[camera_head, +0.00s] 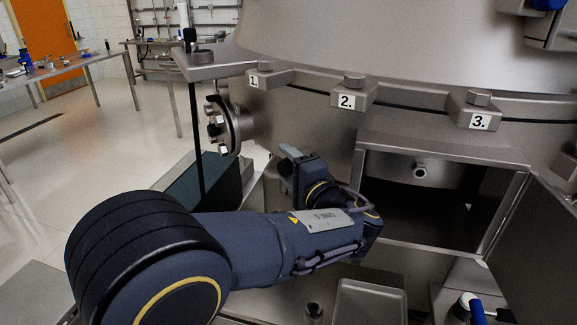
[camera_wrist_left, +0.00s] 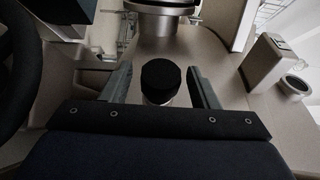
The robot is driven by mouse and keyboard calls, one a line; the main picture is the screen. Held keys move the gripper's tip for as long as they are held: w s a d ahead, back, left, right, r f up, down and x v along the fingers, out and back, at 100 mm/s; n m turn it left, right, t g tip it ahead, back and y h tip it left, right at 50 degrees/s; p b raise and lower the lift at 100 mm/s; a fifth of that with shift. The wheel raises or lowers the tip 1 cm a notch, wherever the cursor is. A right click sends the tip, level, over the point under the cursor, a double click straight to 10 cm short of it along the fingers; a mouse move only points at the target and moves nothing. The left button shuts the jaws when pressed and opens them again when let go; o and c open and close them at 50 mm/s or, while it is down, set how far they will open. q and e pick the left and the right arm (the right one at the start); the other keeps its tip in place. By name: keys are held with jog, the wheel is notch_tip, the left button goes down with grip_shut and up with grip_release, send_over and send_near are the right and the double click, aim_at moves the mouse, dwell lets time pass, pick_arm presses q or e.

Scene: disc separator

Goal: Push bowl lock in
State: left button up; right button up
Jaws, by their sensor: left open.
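My left gripper (camera_head: 287,163) is beside the separator's large steel body (camera_head: 310,135), left of the open hatch. In the left wrist view its two fingers (camera_wrist_left: 161,80) are apart, on either side of a round black knob (camera_wrist_left: 161,76) on a short metal stem. The knob may be the bowl lock; I cannot tell whether the fingers touch it. It is hidden behind my gripper and arm in the head view. My right gripper is not in view.
An open box-like hatch (camera_head: 443,153) with its door (camera_head: 540,255) swung out is to the right. A bolted flange (camera_head: 222,125) sticks out on the left. A steel tray (camera_head: 370,303) is below. A floor area (camera_head: 90,150) at the left is clear.

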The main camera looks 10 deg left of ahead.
pick_arm(q)
jog(key=b+v, duration=0.1)
jog(key=v, duration=0.6)
jog(key=shift+s+d, duration=0.25)
